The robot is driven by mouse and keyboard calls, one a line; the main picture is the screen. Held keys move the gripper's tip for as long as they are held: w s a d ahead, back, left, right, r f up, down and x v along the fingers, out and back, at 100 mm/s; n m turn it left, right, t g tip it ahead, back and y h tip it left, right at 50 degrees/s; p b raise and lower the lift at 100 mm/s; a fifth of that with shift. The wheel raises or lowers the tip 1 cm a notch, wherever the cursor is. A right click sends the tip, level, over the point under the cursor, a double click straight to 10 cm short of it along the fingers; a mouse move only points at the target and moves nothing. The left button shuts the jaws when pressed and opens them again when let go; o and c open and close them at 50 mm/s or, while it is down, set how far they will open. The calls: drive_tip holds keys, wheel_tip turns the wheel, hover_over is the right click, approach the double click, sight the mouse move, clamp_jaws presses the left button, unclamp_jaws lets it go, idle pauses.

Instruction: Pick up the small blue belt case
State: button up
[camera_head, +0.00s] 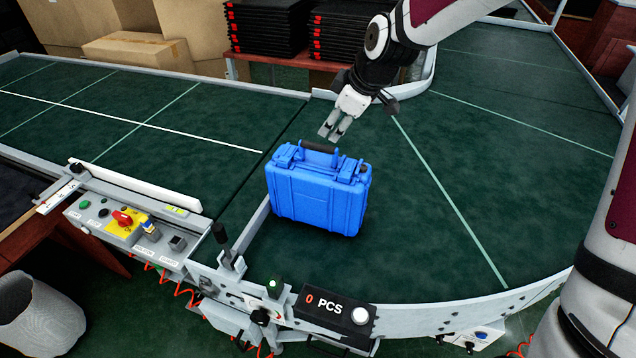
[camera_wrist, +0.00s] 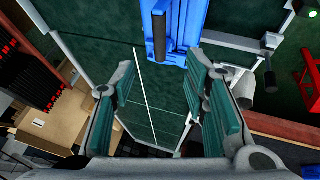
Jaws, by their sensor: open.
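The blue case (camera_head: 316,193) stands upright on the green conveyor belt, with its dark handle (camera_head: 319,147) on top. My gripper (camera_head: 329,132) is just above and behind the handle in the head view, apart from the case as far as I can tell. In the wrist view my gripper (camera_wrist: 166,95) shows its two green-padded fingers spread wide with nothing between them. The blue case (camera_wrist: 185,25) is at the top of that view, beyond the fingertips, with its dark handle (camera_wrist: 159,35) towards me. The lower part of the case is out of that view.
The curved green belt (camera_head: 440,230) is bare around the case. A metal rail edges it, with a control panel (camera_head: 130,222) and a "0 PCS" counter (camera_head: 335,308) at the front. Cardboard boxes (camera_head: 135,50) and stacked black trays (camera_head: 268,30) stand behind.

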sight(319, 144)
drive_tip(key=x, duration=0.7)
drive_tip(key=shift+f, duration=0.2)
drive_tip(key=shift+x, duration=3.1)
drive_tip(key=shift+w+d, duration=0.1)
drive_tip(key=shift+d, duration=0.05)
drive_tip(key=shift+c, duration=0.5)
clamp_jaws()
drive_tip(key=shift+r, duration=0.15)
